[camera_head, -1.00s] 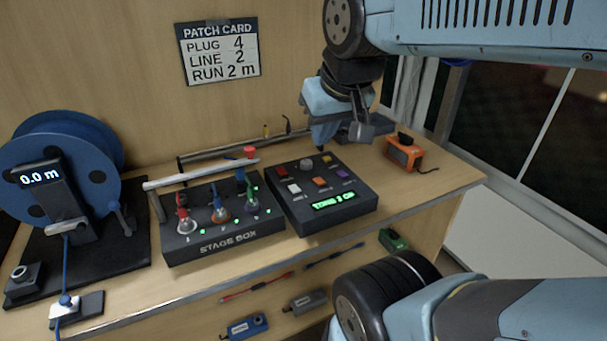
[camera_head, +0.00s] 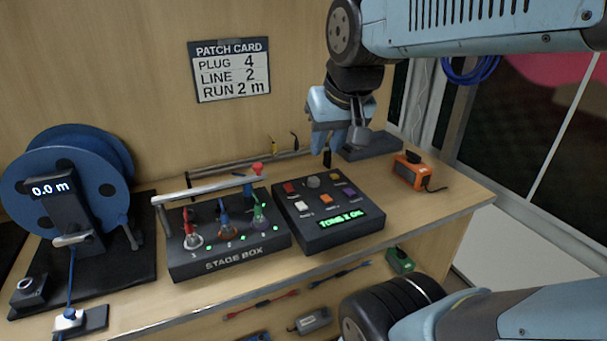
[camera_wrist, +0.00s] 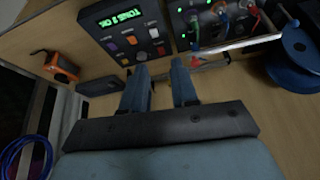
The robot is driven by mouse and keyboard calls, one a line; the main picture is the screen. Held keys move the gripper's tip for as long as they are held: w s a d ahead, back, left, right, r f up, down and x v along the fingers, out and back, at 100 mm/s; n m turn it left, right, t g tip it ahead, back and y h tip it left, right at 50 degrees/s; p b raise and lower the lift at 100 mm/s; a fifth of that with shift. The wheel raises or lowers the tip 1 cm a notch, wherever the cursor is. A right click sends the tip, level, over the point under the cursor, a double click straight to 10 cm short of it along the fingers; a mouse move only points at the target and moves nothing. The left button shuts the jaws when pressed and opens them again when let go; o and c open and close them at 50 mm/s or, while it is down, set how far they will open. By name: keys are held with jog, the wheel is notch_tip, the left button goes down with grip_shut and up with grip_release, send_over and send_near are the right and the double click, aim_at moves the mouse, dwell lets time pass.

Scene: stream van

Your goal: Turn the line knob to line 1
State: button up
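A dark control box (camera_head: 295,222) stands on the bench with a lit green display (camera_head: 344,219), coloured buttons and a round grey knob (camera_head: 314,181). The knob's pointer and label are too small to read. In the wrist view the box is at the top, with the knob (camera_wrist: 141,56) just beyond my left fingertip. My gripper (camera_head: 329,152) hangs above and behind the box, apart from the knob. In the wrist view its two blue fingers (camera_wrist: 158,68) are spread with nothing between them.
The stage box (camera_head: 230,255) with red, blue and green plugs stands left of the control box, under a metal bar (camera_head: 210,188). A blue cable reel (camera_head: 60,180) is far left. An orange device (camera_head: 407,172) is right. The patch card (camera_head: 230,70) reads line 2.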

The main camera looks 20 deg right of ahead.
jog(key=o, duration=0.6)
jog(key=w+m, duration=0.1)
jog(key=w, duration=0.1)
jog(key=w+d+m+g, duration=0.1)
jog(key=w, duration=0.2)
jog(key=w+d, duration=0.1)
jog(key=w, duration=0.2)
jog(key=shift+w+f+m, duration=0.1)
jog(key=shift+f+m, duration=0.05)
jog(key=shift+m, duration=0.25)
jog(key=shift+o, duration=0.5)
jog(key=w+d+f+m+g, duration=0.1)
jog(key=w+d+f+m, duration=0.1)
jog(key=w, duration=0.6)
jog(key=shift+d+f+m+g, duration=0.2)
jog(key=shift+d+m+g, duration=0.05)
jog(key=shift+m+g, duration=0.05)
jog(key=m+g, duration=0.3)
jog(key=m, duration=0.2)
send_over(314, 179)
notch_tip(314, 179, down, 12)
notch_tip(314, 179, down, 14)
jog(key=shift+a, duration=0.1)
jog(key=c, duration=1)
